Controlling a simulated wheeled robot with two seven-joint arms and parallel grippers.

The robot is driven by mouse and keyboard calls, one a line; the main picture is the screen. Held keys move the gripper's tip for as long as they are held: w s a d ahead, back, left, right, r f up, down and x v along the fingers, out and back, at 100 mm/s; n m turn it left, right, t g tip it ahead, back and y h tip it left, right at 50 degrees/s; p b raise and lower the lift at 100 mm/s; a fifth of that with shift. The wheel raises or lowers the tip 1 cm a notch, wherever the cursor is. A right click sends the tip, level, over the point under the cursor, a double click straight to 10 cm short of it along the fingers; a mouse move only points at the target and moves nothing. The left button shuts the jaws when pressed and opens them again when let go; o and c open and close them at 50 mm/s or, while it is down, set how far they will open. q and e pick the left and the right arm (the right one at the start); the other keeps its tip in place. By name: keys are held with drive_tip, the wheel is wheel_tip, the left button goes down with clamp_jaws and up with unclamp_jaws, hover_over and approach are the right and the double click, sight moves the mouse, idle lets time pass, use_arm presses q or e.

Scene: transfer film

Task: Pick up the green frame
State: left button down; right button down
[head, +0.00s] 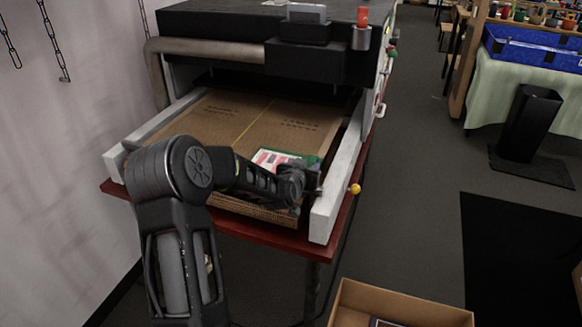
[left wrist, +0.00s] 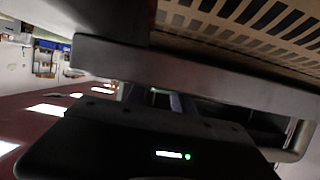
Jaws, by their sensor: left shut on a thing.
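The green frame (head: 312,160) lies at the front right of the brown belt of the machine, with a white and red printed sheet inside it. My left gripper (head: 305,181) is at the frame's near right corner and is shut on it. My arm and gripper hide the near side of the frame. I cannot make out the frame in the left wrist view. I cannot tell whether the frame is lifted off the belt. My right gripper is not in view.
The brown belt (head: 222,122) runs between pale side rails (head: 338,185) under a dark machine housing (head: 225,30). A yellow knob (head: 355,189) sticks out at the right. An open cardboard box (head: 430,314) stands in front.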

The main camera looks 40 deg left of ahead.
use_arm(q)
drive_tip(key=shift+r, duration=0.1)
wheel_tip(320, 180, up, 10)
drive_tip(key=shift+b, duration=0.5)
idle(0.7)
